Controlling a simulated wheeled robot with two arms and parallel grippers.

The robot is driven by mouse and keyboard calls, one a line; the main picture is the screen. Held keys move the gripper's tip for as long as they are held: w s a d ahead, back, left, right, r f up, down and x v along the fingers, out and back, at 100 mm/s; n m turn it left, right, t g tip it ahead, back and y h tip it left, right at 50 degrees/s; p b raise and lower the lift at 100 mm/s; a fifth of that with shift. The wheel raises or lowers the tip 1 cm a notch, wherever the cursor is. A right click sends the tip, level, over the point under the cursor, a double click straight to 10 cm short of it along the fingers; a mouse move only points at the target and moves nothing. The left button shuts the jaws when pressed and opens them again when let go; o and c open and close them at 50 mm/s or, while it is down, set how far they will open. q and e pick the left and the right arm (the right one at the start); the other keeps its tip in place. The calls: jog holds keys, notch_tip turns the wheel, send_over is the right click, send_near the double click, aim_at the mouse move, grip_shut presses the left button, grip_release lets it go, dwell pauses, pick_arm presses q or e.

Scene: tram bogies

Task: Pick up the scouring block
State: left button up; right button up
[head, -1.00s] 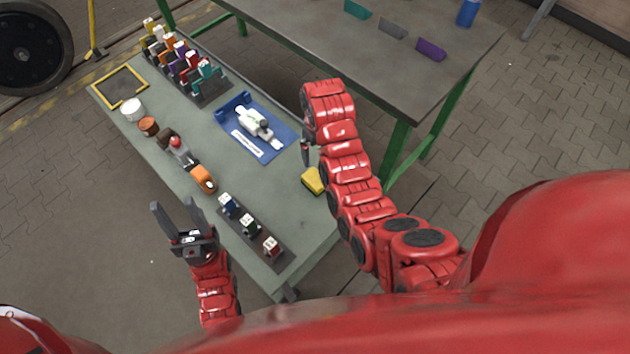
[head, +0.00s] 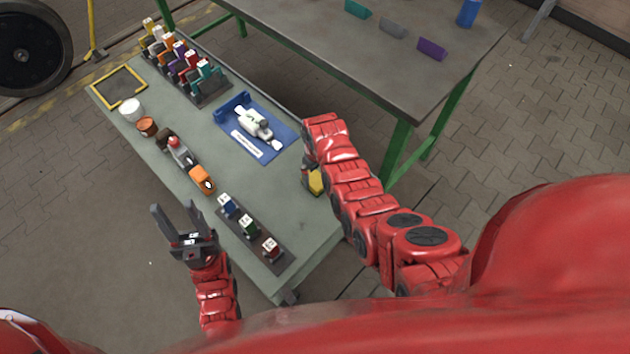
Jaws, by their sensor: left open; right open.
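A yellow block (head: 316,182), which looks like the scouring block, lies on the green-grey table near its right edge. It is partly hidden by my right gripper and arm. My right gripper (head: 309,176) is open and points down right at the block; I cannot tell whether its fingers touch it or straddle it. My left gripper (head: 182,222) is open and empty, left of the table's front edge, far from the block.
The green-grey table (head: 285,215) also holds a blue tray (head: 272,147) with a white item, a dark strip of small blocks (head: 262,238), an orange item (head: 202,180) and a rack of coloured pieces (head: 205,88). A taller grey table (head: 330,45) stands behind.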

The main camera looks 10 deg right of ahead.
aim_at(316, 180)
jog(key=shift+a+f, duration=0.15)
jog(key=shift+f, duration=1.85)
jog(key=c, duration=1.3)
jog(key=shift+r, duration=0.25)
